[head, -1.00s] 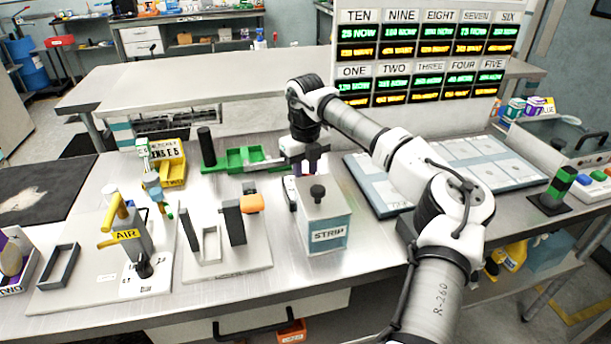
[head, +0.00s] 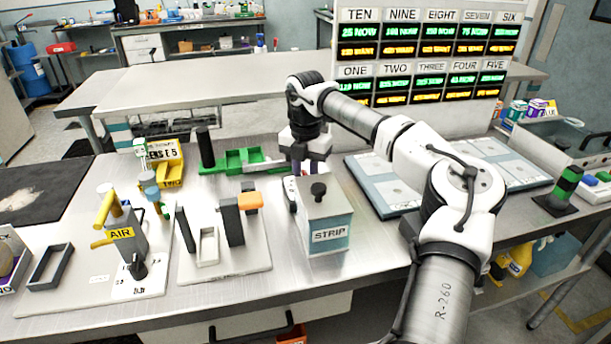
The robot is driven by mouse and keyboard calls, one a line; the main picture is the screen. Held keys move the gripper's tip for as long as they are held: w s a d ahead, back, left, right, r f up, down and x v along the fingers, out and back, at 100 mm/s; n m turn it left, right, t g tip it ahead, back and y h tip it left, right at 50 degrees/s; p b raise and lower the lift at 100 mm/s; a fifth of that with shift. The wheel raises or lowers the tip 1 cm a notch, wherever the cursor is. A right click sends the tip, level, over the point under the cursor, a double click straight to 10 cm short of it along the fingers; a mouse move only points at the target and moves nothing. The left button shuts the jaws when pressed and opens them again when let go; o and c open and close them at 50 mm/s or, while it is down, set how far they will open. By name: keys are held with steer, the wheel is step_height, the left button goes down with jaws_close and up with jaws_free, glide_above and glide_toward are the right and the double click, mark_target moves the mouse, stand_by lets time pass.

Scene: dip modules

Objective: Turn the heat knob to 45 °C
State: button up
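My gripper (head: 301,171) points down just behind the STRIP box (head: 324,234). Its fingertips are mostly hidden by the box, so its opening and any contact do not show. No knob is readably marked as heat, and no 45 °C mark is legible. A black knob (head: 318,190) sits on top of the STRIP box. Another black knob (head: 137,268) stands on a white marked plate at the front left, by the AIR stand (head: 124,236). A small white unit (head: 290,192) shows partly behind the STRIP box, close to my gripper; its face cannot be made out.
A green tray (head: 243,160) and a yellow bin (head: 167,163) lie behind and left. A fixture with dark uprights (head: 233,222) stands left of the STRIP box. A flat panelled tray (head: 372,187) lies to the right. A numbered display board (head: 425,57) stands at the back.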

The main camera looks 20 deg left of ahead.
mark_target(305, 173)
steer(key=m+b, duration=0.1)
steer(key=m, duration=0.3)
steer(key=shift+m, duration=0.3)
steer(key=shift+r+m+b, duration=0.1)
steer(key=shift+m+b, duration=0.5)
steer(key=shift+m, duration=1.4)
steer(key=o, duration=1)
step_height(305, 173, up, 14)
steer(key=shift+b, duration=0.45)
